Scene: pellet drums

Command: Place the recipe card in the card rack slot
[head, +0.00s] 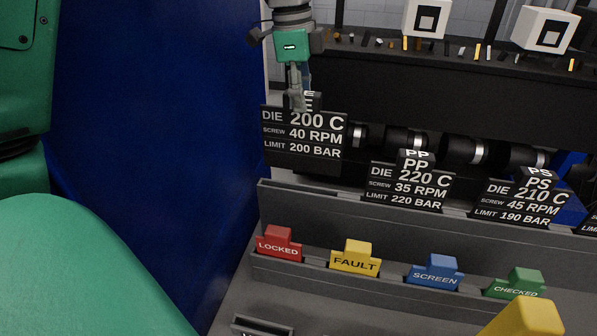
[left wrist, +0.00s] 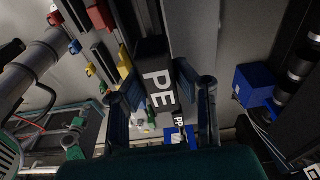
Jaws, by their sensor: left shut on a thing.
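My left gripper (head: 299,100) is shut on the top tab of a black recipe card (head: 302,136) reading 200 C, 40 RPM, 200 BAR. The card hangs upright, its lower edge seeming just above the left end of the grey card rack (head: 300,205). In the left wrist view the card's tab (left wrist: 160,88) reads PE and sits between the fingers (left wrist: 165,100). A PP card (head: 408,188) and a PS card (head: 522,205) stand in the rack to the right. The slot under the held card is not clearly visible. My right gripper is not in view.
In front of the cards stand tags: red LOCKED (head: 279,246), yellow FAULT (head: 355,262), blue SCREEN (head: 435,275) and green CHECKED (head: 515,287). Dark cylinders (head: 405,139) lie behind the rack. A blue panel (head: 150,130) is on the left. White marked cubes (head: 426,18) stand at the back.

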